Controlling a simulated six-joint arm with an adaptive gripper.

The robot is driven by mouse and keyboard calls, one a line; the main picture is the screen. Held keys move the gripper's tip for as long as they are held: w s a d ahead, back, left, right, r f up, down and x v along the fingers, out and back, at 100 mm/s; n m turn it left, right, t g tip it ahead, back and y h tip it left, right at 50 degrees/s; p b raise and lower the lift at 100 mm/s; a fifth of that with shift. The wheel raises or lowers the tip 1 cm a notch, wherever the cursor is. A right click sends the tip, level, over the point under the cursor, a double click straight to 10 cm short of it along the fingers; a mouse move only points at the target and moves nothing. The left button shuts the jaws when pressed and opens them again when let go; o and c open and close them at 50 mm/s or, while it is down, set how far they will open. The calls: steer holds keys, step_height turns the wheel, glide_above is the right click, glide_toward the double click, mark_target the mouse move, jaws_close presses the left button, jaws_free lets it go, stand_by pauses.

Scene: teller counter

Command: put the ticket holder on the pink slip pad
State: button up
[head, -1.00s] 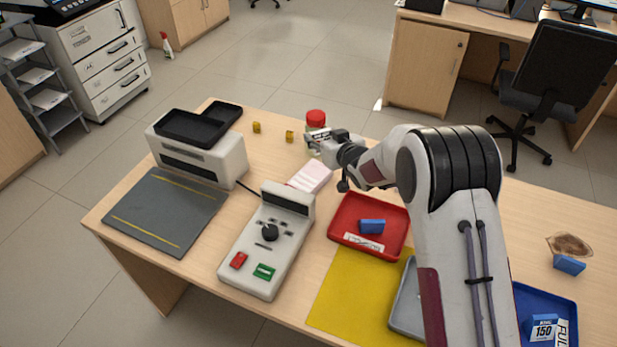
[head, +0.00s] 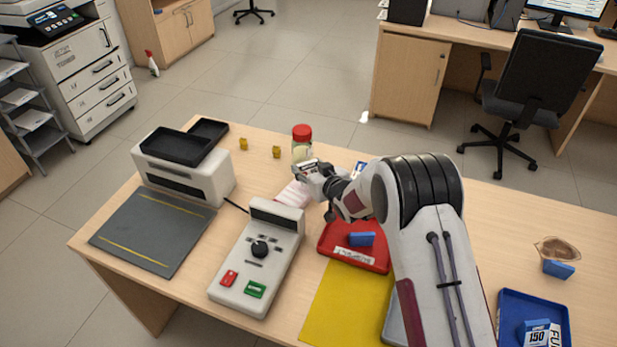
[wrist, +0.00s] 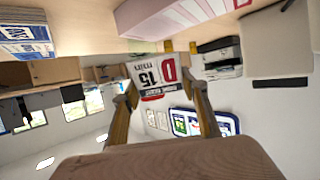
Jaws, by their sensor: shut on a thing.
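My gripper (head: 308,168) is over the far side of the counter, shut on the ticket holder. In the wrist view, the two fingers (wrist: 158,90) are on either side of the ticket holder (wrist: 150,74), a white card face with red and black print reading "15 min". It is small and hard to make out in the head view. The pink slip pad (head: 293,194) lies flat just below the gripper in the head picture, partly hidden by it. The pad (wrist: 150,22) also shows large at the top of the wrist view, apart from the ticket holder.
A red-lidded jar (head: 302,138) stands just behind the gripper. The grey card machine (head: 257,270) is left of the pad, and the red tray (head: 328,246) is to its right. A white printer-like box (head: 215,183) stands farther left. A blue-and-white pack (head: 358,169) is behind my arm.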

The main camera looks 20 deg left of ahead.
steer(key=shift+f, duration=1.85)
steer(key=shift+f, duration=0.1)
steer(key=o, duration=1.2)
steer(key=shift+s+d+r, duration=0.4)
steer(key=shift+d, duration=0.05)
steer(key=v, duration=1)
steer(key=shift+s+d, duration=0.15)
steer(key=shift+s, duration=0.05)
